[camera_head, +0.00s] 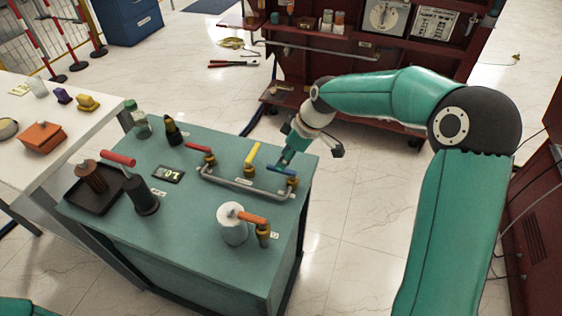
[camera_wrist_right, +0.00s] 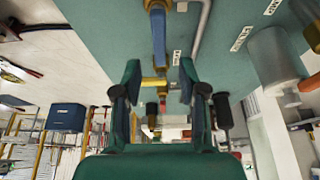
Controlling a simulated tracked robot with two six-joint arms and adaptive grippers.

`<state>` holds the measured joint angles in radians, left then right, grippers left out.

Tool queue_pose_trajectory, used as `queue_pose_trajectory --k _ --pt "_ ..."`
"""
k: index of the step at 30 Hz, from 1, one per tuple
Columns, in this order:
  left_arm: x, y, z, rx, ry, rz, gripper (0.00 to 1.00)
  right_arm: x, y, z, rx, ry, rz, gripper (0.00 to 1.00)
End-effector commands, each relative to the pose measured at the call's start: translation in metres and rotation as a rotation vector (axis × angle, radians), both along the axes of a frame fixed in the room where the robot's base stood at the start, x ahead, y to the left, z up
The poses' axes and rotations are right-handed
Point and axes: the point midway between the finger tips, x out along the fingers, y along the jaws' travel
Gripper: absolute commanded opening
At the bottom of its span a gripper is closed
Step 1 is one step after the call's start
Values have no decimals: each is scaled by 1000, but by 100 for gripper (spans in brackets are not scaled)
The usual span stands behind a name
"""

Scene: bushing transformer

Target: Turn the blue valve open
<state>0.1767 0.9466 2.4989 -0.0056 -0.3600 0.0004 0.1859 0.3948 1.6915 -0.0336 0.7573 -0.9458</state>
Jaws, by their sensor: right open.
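The blue valve handle (camera_head: 285,171) is at the right end of the pipe on the green table, beyond the yellow one. In the right wrist view the blue handle (camera_wrist_right: 158,38) points down from the top, toward the space between my fingers. My right gripper (camera_head: 286,160) is open at the table's right back edge, close to the blue handle. In the wrist view the two fingers (camera_wrist_right: 158,78) stand apart with nothing clearly held between them. Whether a finger touches the handle cannot be told. My left gripper is out of view.
A yellow-handled valve (camera_head: 252,157), a red-handled valve (camera_head: 202,149) and an orange-handled valve (camera_head: 252,218) stand on the same table (camera_head: 190,255). A dark tray (camera_head: 97,204) is at its left. A red workbench (camera_head: 350,45) is behind. The floor right of the table is clear.

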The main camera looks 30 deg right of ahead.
Motion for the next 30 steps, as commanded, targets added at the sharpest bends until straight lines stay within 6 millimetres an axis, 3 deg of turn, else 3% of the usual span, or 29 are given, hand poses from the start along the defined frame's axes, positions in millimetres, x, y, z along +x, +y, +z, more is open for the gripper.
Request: queue_pose_trajectory --k 7,19,20,27,30 --pt "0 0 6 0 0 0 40 10 9 -31 0 3 1 42" --pt "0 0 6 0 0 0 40 12 11 -39 0 0 1 42" --pt "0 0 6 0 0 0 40 12 11 -39 0 0 1 40" --pt "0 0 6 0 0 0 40 12 11 -38 -1 -1 1 0" --pt "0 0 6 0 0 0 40 12 11 -38 0 -2 1 0"
